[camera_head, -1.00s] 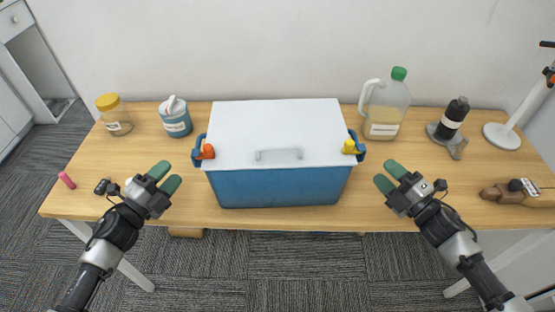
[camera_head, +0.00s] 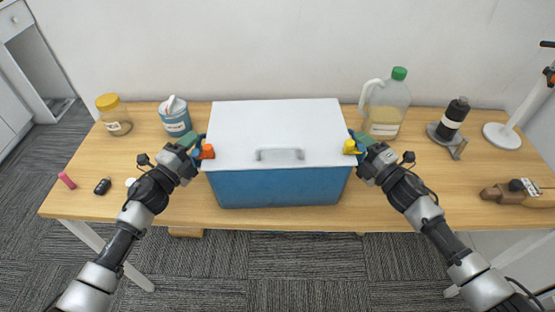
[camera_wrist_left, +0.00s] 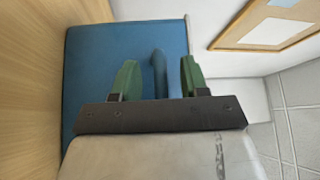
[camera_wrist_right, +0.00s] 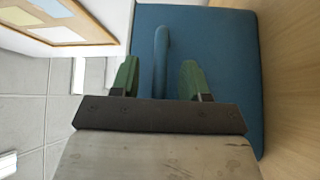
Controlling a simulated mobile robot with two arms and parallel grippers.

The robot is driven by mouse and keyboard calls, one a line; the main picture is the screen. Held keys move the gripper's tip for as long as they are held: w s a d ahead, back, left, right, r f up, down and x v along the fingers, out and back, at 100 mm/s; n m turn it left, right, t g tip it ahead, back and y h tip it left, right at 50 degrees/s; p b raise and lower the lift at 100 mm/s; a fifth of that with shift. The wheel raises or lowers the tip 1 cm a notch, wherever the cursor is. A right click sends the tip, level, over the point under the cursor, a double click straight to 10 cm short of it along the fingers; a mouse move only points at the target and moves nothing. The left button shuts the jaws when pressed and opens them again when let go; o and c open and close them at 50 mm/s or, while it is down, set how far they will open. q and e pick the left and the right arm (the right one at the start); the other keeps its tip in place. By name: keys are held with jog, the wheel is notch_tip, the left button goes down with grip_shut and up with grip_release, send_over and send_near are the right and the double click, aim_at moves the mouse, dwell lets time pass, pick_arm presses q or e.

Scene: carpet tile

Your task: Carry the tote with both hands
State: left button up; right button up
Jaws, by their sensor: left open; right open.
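The blue tote (camera_head: 280,188) with a white lid (camera_head: 275,125) sits on the wooden table.
A yellow-lidded jar (camera_head: 116,118) and a blue canister (camera_head: 175,118) stand left of the tote. A green-capped jug (camera_head: 385,105) and a black bottle (camera_head: 453,118) stand to the right. A pink marker (camera_head: 66,180) and black key fob (camera_head: 102,186) lie at the left.

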pick_arm(q)
grip_shut()
pick_arm(e)
grip_shut()
pick_arm(q)
jog(key=shift+r, duration=0.2)
pick_arm(e)
jog(key=shift+r, duration=0.2)
